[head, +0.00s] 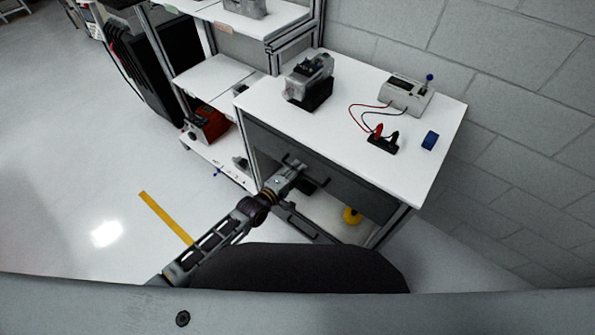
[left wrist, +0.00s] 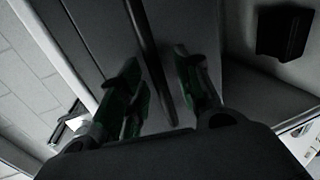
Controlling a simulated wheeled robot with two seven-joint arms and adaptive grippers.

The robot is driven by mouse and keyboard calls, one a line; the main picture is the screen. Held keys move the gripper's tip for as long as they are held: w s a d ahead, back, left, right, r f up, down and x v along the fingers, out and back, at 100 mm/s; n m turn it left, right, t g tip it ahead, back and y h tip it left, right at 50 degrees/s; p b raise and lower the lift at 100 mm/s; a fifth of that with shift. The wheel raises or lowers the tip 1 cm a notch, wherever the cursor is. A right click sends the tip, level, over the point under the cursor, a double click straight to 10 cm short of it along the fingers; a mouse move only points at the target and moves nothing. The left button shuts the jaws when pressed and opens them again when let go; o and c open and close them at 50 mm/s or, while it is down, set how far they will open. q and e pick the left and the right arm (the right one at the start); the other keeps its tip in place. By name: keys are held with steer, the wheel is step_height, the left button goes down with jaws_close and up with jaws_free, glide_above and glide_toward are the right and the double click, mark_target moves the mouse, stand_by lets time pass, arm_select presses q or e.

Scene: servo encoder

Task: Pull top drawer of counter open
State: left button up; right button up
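The counter (head: 330,118) has a white top. Its top drawer (head: 335,183) has a dark grey front that looks flush under the top, so it appears shut. A dark bar handle (head: 291,160) is on the drawer front, partly hidden by my left gripper (head: 294,168). In the left wrist view, the handle (left wrist: 150,55) runs between the two fingers of my left gripper (left wrist: 160,88). The fingers are apart, one on each side of the bar, with gaps showing. Contact with the handle cannot be told. My right gripper is not in view.
On the counter stand a grey-black machine (head: 309,82), a meter box (head: 406,95) with red and black leads, and a blue item (head: 430,140). A yellow object (head: 352,216) is below the drawer. A shelf rack (head: 215,75) adjoins the left side.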

arm_select(q)
steer(key=shift+w+d, duration=0.15)
steer(key=shift+w, duration=0.1)
steer(key=shift+c, duration=0.3)
jaws_close()
